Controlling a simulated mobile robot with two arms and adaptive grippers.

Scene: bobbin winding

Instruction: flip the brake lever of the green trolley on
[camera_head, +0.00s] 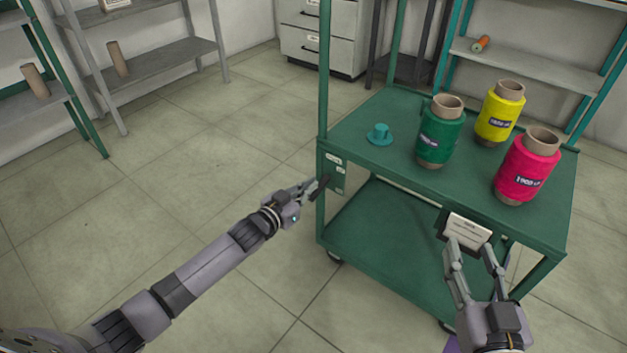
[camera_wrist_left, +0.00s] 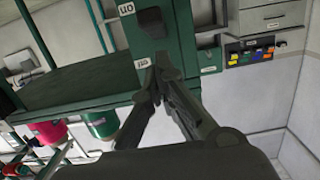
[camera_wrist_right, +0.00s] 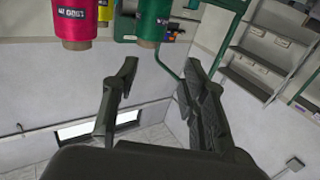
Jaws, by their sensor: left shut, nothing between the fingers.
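The green trolley (camera_head: 345,215) stands right of centre in the head view. On its left corner post is a plate (camera_head: 337,182) with small white labels and a dark brake lever (camera_head: 322,186). My left gripper (camera_head: 312,187) is at this lever, fingers together and empty; I cannot tell whether it touches.
Green (camera_head: 439,135), yellow (camera_head: 499,115) and pink (camera_head: 526,168) thread cones and a teal knob-like piece (camera_head: 379,135) stand on the trolley's top. A white card (camera_head: 468,231) is on its front edge. Grey shelves (camera_head: 150,65) stand at left. The floor left of the trolley is clear.

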